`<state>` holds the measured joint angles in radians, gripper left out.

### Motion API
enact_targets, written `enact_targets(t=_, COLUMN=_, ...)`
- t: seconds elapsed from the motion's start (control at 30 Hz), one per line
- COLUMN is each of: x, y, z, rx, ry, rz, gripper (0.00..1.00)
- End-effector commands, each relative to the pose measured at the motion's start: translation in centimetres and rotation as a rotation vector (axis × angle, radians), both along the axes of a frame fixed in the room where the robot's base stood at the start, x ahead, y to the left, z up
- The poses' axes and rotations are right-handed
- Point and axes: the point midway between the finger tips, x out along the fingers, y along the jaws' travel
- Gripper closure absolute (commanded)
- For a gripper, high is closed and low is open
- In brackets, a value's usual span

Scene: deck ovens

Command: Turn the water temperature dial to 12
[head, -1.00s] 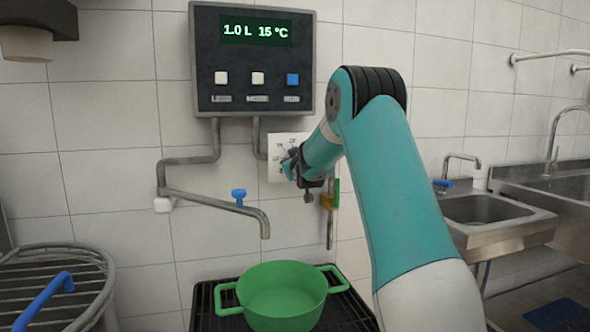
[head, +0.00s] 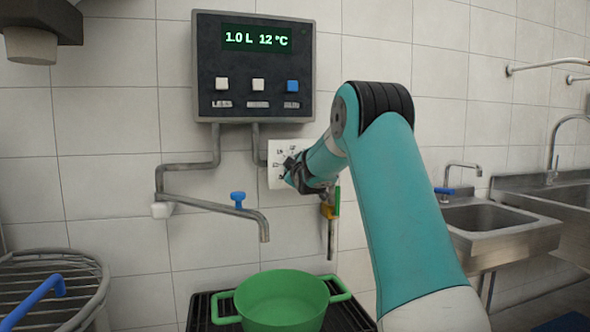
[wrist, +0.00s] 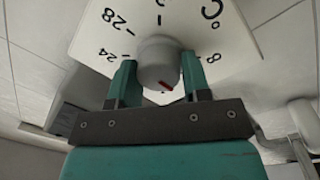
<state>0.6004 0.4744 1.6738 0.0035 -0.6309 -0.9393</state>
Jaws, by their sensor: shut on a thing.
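The water temperature dial is a round grey knob (wrist: 158,62) with a red mark, on a white plate (wrist: 200,25) printed with numbers and °C. In the wrist view the visible numbers include 8, 24 and 28; the red mark points down toward my gripper, where the scale is hidden. My gripper (wrist: 158,80) is shut on the knob, one teal finger on each side. In the head view my gripper (head: 300,172) covers much of the plate (head: 277,152). The display (head: 257,38) on the dark control box reads 1.0 L and 12 °C.
The control box (head: 254,98) has two white buttons and one blue. Below it are a swivel spout (head: 215,203) with a blue handle and a green pot (head: 283,300) on a black grate. A yellow-green item (head: 330,210) hangs just beside my gripper. Sinks stand at the right.

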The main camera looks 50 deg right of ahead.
Motion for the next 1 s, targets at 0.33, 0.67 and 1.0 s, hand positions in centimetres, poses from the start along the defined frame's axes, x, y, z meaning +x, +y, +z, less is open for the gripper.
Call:
enact_targets(t=0.33, x=0.0, y=0.0, z=-0.2, rx=0.002, ry=0.004, rz=-0.001, gripper=0.54)
enact_targets(t=0.67, x=0.0, y=0.0, z=0.0, rx=0.000, ry=0.002, rz=0.000, gripper=0.31)
enact_targets(t=1.0, x=-3.3, y=2.2, z=-0.3, rx=0.001, ry=0.001, rz=0.000, gripper=0.31)
